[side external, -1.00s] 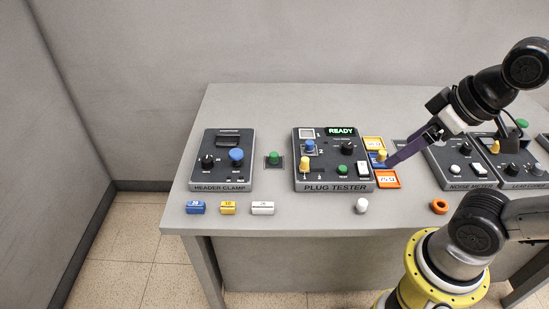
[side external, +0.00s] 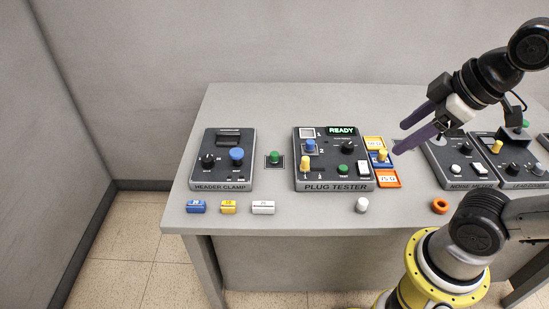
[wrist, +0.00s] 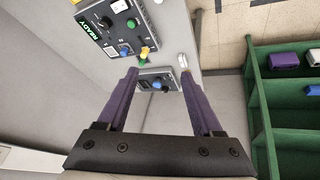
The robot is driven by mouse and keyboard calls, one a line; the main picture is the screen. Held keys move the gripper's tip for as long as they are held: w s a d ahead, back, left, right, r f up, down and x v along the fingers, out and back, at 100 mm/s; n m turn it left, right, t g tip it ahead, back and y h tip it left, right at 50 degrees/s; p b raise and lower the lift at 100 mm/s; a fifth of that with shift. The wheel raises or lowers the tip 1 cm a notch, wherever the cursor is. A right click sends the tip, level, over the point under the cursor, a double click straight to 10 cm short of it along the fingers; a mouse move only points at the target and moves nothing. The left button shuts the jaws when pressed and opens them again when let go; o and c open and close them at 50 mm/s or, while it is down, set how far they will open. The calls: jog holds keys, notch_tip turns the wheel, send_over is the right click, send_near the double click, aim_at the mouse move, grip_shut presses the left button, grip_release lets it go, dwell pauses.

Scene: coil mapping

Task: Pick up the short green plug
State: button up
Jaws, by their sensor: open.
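A short green plug (side external: 275,157) stands on a small dark square pad between the header clamp and the plug tester. In the wrist view a green piece (wrist: 146,58), seemingly this plug, shows beyond my left fingertip, partly crowded by a yellow peg. My gripper (side external: 401,138) is open and empty, with its purple fingers spread. It hangs above the right side of the plug tester, well to the right of the plug. In the wrist view both fingers of my gripper (wrist: 160,73) point toward the header clamp.
The header clamp (side external: 222,160) and plug tester (side external: 333,160), reading READY, flank the plug. Blue, yellow and white blocks (side external: 228,208) lie along the front edge. A white cap (side external: 361,205) and an orange ring (side external: 439,206) lie farther right. A green rack (wrist: 262,115) shows in the wrist view.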

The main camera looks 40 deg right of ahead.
jog(key=w+r+n, duration=0.4)
jog(key=w, duration=0.1)
jog(key=n+g, duration=0.6)
jog(key=n, duration=0.4)
send_over(275, 153)
notch_tip(275, 153, down, 25)
jog(key=shift+s+r, duration=0.1)
jog(key=shift+s, duration=0.05)
jog(key=shift+w+f, duration=0.2)
jog(key=shift+f, duration=2.9)
grip_shut()
